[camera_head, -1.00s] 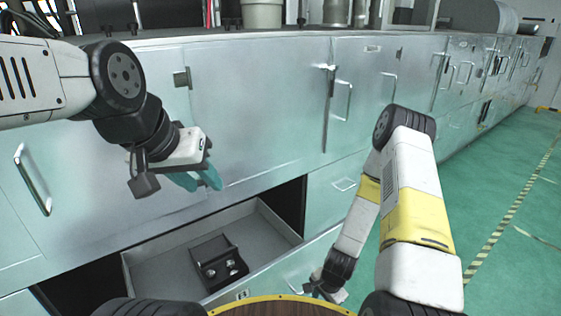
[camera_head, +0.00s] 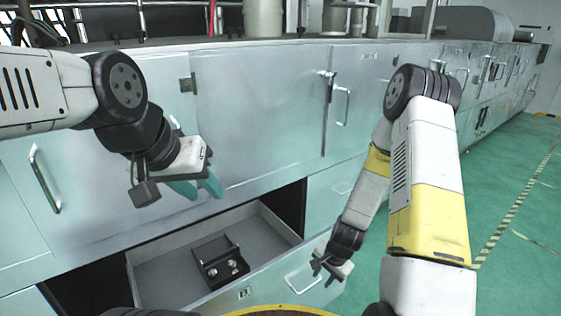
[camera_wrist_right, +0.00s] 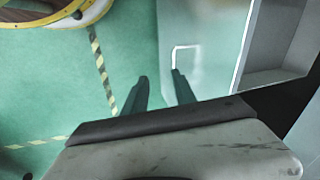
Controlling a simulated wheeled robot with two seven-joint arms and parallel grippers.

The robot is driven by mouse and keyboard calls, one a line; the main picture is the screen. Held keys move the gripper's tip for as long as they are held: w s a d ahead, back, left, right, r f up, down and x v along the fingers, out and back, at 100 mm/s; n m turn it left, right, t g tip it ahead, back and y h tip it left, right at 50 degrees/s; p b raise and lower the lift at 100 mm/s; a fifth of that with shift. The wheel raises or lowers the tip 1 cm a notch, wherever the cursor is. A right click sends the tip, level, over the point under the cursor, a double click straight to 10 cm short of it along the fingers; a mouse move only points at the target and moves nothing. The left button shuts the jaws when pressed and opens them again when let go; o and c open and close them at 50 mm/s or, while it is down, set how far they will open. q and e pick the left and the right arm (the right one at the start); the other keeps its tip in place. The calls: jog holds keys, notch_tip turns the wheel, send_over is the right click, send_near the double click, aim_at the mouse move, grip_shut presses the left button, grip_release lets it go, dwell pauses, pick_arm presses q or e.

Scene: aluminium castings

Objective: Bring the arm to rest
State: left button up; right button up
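My right arm reaches down on the right of the head view. Its gripper (camera_head: 322,282) is just in front of the open drawer's front, near the drawer handle (camera_head: 304,281). In the right wrist view its two dark fingers (camera_wrist_right: 160,78) are apart with nothing between them. The handle (camera_wrist_right: 185,48) shows beyond the fingertips, and I cannot tell whether they touch it. My left gripper (camera_head: 197,189) hangs before the cabinet doors, above the drawer's left part. Its teal fingers are apart and empty.
The drawer (camera_head: 262,272) is pulled out and holds a black box (camera_head: 218,262) with small shiny parts. The metal cabinet row (camera_head: 262,110) fills the back. Green floor (camera_head: 510,230) with striped tape lies free at the right.

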notch_tip(320, 180, up, 27)
jog(key=n+t, duration=0.2)
jog(key=n, duration=0.3)
jog(key=s+r+n+t, duration=0.1)
jog(key=s+r+n, duration=0.3)
jog(key=s+r, duration=1)
jog(key=shift+s+d+r+t+y, duration=0.3)
jog(key=shift+d+r, duration=0.15)
jog(key=shift+r, duration=0.3)
